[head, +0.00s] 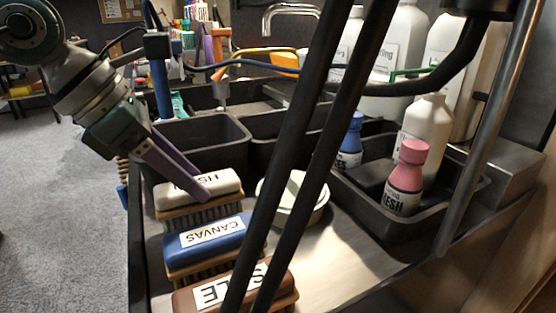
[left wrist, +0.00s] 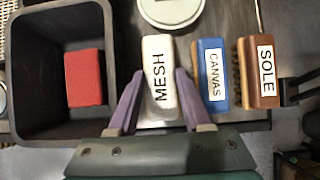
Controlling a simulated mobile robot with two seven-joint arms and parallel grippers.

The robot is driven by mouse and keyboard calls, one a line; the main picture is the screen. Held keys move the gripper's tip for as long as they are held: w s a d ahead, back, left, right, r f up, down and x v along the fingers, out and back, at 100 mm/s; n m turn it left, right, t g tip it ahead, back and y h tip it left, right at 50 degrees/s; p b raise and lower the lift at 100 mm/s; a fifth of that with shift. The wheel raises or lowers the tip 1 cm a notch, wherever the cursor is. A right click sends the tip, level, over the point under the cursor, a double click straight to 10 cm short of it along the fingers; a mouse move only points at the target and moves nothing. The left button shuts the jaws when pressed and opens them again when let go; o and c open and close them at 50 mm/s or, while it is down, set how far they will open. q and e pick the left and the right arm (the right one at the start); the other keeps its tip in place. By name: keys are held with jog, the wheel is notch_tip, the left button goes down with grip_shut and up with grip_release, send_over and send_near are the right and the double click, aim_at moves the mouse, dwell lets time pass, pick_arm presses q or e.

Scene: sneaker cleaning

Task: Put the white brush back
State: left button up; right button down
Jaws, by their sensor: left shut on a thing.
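The white brush (head: 198,188), labelled MESH, stands bristles down at the far end of a row of brushes on the tray surface. It also shows in the left wrist view (left wrist: 159,70), upright between the fingers. My left gripper (head: 185,180) is shut on the white brush, with one purple finger on each side of it in the left wrist view (left wrist: 157,102). In the head view the near finger covers part of its label. The blue CANVAS brush (head: 208,240) sits beside it, and the brown SOLE brush (head: 236,291) is nearest. My right gripper is not in view.
A dark bin (head: 201,141) stands just behind the white brush; it holds a red block (left wrist: 84,77). A round lidded tin (head: 301,203) lies to the right. Pink (head: 405,178) and blue (head: 350,142) bottles stand in a right-hand tray. Dark bars cross the head view.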

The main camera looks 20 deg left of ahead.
pick_arm(q)
jog(key=shift+f, duration=0.95)
jog(key=shift+f, duration=0.1)
jog(key=o, duration=1.2)
jog(key=shift+b+v, duration=0.35)
jog(key=shift+v, duration=5.8)
